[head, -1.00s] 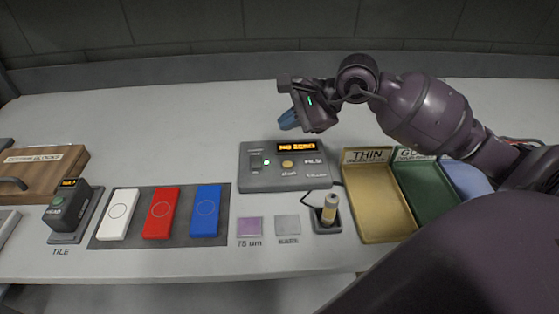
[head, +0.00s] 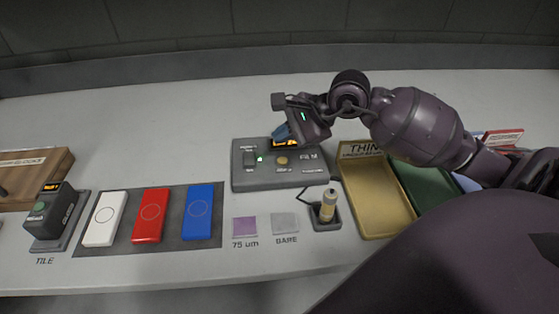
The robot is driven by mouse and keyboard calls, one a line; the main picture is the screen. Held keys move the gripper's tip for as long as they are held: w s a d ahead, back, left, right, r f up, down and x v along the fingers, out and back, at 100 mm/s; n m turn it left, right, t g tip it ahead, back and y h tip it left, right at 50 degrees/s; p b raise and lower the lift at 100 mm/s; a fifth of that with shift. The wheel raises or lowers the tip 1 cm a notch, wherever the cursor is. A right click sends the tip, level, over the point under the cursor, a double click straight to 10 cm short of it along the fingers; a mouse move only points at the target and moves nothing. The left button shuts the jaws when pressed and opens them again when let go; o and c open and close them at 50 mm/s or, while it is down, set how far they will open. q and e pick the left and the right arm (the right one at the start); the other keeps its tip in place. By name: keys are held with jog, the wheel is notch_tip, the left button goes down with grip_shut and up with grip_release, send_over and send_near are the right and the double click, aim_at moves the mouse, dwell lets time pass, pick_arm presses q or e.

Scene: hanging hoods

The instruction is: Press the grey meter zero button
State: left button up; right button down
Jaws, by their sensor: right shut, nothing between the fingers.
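The grey meter (head: 245,180) lies on the table at the middle of the head view. A round yellow-tan button (head: 282,160) is on its top face, with a label below it too small to read surely. A small green light (head: 260,159) and a dark switch are left of the button. The meter's lit orange display (head: 287,143) is partly hidden by my right gripper. My right gripper (head: 283,133) is shut and empty, its blue fingertips over the display's left part, just behind the button. Whether they touch the meter cannot be told. My left gripper is not in view.
A probe in a dark holder (head: 327,208) stands in front of the meter, beside the purple (head: 245,226) and bare (head: 285,223) squares. A yellow THIN tray (head: 375,205) and a green tray are at right. White, red and blue blocks lie at left.

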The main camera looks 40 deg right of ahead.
aim_at(283, 162)
notch_tip(283, 162, down, 4)
jog(key=shift+r+b, duration=0.15)
jog(key=shift+b, duration=0.55)
dwell(0.4)
dwell(0.7)
